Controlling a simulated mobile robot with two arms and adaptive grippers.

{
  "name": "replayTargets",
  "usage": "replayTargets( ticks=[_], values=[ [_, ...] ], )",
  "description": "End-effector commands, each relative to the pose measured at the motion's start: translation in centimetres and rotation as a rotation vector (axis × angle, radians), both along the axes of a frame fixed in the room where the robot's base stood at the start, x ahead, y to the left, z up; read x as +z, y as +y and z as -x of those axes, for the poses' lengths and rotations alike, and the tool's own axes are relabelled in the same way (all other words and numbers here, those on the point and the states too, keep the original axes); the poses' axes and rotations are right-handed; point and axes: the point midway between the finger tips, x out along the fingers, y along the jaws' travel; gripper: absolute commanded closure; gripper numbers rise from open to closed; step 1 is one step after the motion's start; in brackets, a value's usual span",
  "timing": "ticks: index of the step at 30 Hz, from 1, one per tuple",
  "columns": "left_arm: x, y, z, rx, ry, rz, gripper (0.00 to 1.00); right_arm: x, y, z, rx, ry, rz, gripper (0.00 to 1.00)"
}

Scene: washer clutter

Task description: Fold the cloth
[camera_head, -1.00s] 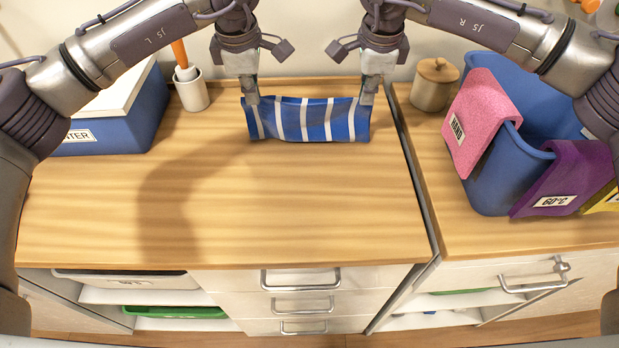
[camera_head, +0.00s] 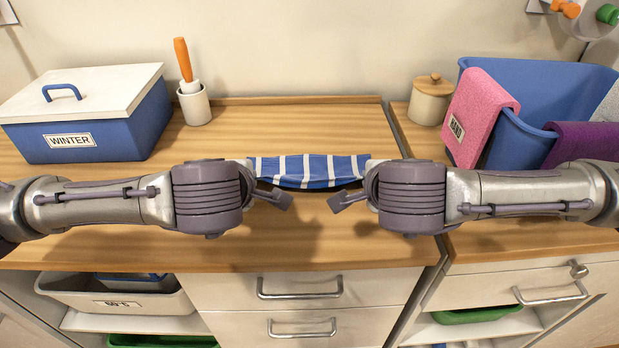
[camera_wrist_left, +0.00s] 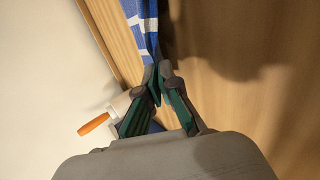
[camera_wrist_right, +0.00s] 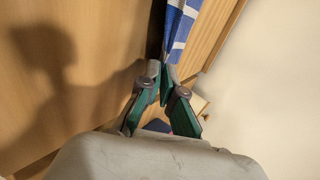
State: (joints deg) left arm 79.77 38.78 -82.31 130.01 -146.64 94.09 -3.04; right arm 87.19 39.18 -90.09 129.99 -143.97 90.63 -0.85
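The blue cloth with white stripes (camera_head: 308,171) stretches between my two grippers above the wooden counter, its middle sagging slightly. My left gripper (camera_wrist_left: 156,72) is shut on one end of the cloth (camera_wrist_left: 143,25), seen in the left wrist view. My right gripper (camera_wrist_right: 163,74) is shut on the other end of the cloth (camera_wrist_right: 180,25), seen in the right wrist view. I cannot tell from the head view how far the cloth's lower edge is from the counter.
A blue box (camera_head: 85,135) labelled WINTER stands at the left, with a white cup (camera_head: 195,106) and orange-handled brush (camera_head: 183,60) beside it. At the right are a lidded jar (camera_head: 431,98) and a blue bin (camera_head: 552,95) with a pink cloth (camera_head: 477,115) over its rim. The front counter (camera_head: 310,252) is clear.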

Motion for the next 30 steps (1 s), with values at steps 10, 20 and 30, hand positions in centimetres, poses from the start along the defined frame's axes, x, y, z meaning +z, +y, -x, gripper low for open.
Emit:
replayTargets(
  ticks=[10, 20, 30],
  values=[
    [-0.55, 0.03, 0.35, 0.002, -0.059, 0.002, 1.0, -0.54, -0.01, 0.35, 0.001, -0.06, 0.001, 1.0],
    [-0.53, 0.02, 0.33, 0.002, -0.058, 0.001, 0.63, -0.53, 0.01, 0.33, 0.002, -0.058, 0.001, 0.63],
    [-0.31, 0.0, 0.38, 0.001, -0.059, 0.002, 0.54, -0.32, 0.03, 0.39, 0.002, -0.059, 0.001, 0.54]
  ],
)
